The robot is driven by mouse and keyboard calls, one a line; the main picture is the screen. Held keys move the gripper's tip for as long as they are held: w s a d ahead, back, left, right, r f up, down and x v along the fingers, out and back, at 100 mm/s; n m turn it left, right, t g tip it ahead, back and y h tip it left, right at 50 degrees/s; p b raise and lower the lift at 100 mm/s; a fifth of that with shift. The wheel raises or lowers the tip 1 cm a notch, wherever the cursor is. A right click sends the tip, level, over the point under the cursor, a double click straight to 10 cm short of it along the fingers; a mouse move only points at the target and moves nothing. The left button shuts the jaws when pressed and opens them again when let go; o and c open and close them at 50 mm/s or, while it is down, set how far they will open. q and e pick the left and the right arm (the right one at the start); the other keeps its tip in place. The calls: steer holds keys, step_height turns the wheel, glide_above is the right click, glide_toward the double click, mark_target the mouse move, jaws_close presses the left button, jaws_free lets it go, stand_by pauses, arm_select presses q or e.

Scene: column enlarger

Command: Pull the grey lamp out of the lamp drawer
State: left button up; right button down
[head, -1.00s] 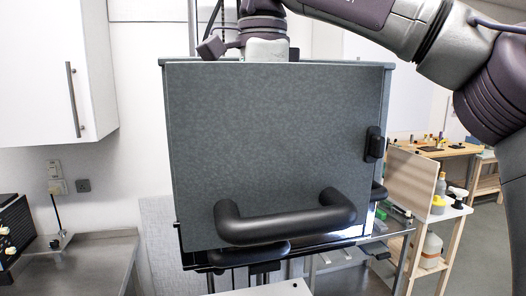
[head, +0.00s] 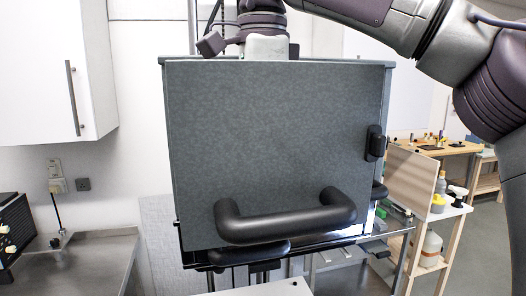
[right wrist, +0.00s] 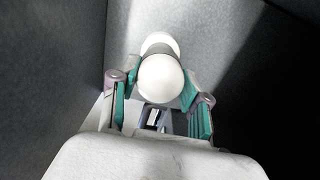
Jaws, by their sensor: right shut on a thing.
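The lamp drawer (head: 275,145) is a large grey box seen from its front in the head view, with a thick black handle low on its face. My right arm comes in from the upper right, and its wrist dips behind the top edge of the front panel. The fingers are hidden there. In the right wrist view, the lamp (right wrist: 160,84) has a white rounded bulb, another white end behind it and a grey band between. My right gripper (right wrist: 162,73) is shut on it, with teal fingers on both sides. My left gripper is not in view.
Grey walls (right wrist: 55,60) stand close around the gripper in the right wrist view. A white cabinet (head: 50,70) hangs at the left, above a metal counter (head: 90,260). A wooden shelf with bottles (head: 435,225) stands at the right.

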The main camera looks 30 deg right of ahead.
steer(key=shift+r, duration=0.2)
stand_by(0.3)
steer(key=shift+r, duration=2.7)
